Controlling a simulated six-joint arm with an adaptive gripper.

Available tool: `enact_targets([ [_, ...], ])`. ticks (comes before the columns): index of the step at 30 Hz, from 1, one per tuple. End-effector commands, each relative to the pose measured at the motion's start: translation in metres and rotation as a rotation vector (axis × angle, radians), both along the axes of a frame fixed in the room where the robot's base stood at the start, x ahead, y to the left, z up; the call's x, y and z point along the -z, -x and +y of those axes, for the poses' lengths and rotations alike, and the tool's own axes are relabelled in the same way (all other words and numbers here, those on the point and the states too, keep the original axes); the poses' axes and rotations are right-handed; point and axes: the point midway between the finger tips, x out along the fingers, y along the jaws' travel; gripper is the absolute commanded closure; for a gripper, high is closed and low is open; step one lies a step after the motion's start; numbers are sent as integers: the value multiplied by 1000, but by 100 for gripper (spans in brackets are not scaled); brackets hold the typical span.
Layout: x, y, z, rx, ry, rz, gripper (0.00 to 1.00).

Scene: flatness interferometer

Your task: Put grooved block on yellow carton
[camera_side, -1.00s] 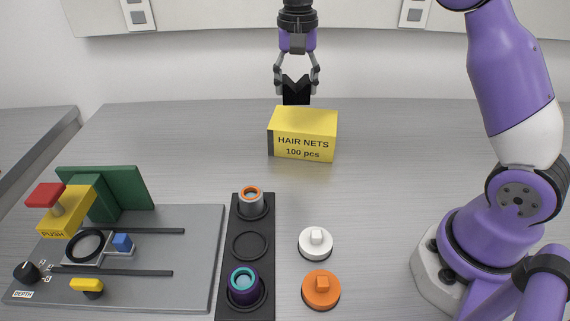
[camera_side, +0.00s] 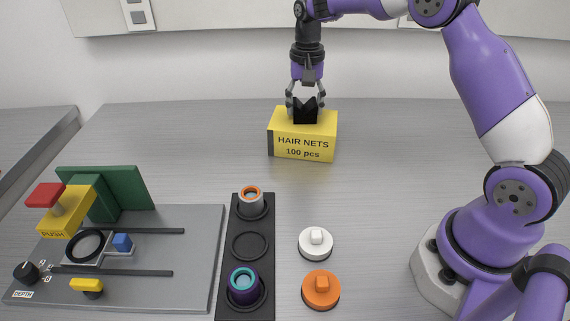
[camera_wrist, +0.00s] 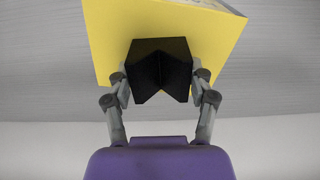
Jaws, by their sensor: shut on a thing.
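The grooved block (camera_side: 305,113) is black with a V-shaped notch in its top. My gripper (camera_side: 305,106) is shut on it from above, with a finger on each side. The yellow carton (camera_side: 303,146), printed "HAIR NETS 100 pcs", stands at the back of the bench. The block is upright over the carton's top, and its lower edge appears to be at the top face; whether it touches is not clear. The wrist view shows the block (camera_wrist: 160,68) between the fingers of my gripper (camera_wrist: 158,88), in front of the yellow carton top (camera_wrist: 115,30).
A grey fixture plate (camera_side: 140,290) with a red-topped yellow push unit (camera_side: 65,215) is at left. A black tray (camera_side: 250,220) holds two ringed cylinders. A white knob piece (camera_side: 315,244) and an orange one (camera_side: 320,289) lie beside it. The bench around the carton is clear.

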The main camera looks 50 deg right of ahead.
Motion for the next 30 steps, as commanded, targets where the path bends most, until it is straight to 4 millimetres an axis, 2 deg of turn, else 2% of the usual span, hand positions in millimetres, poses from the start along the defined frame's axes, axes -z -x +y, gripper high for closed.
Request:
enact_targets([
  [1,1,0,0,0,0,0,27],
  [2,1,0,0,0,0,0,12],
  [3,1,0,0,0,0,0,8],
  [17,-4,0,0,0,0,-1,8],
  [20,-16,-1,0,0,1,-4,8],
  [30,-96,0,0,0,0,-6,8],
])
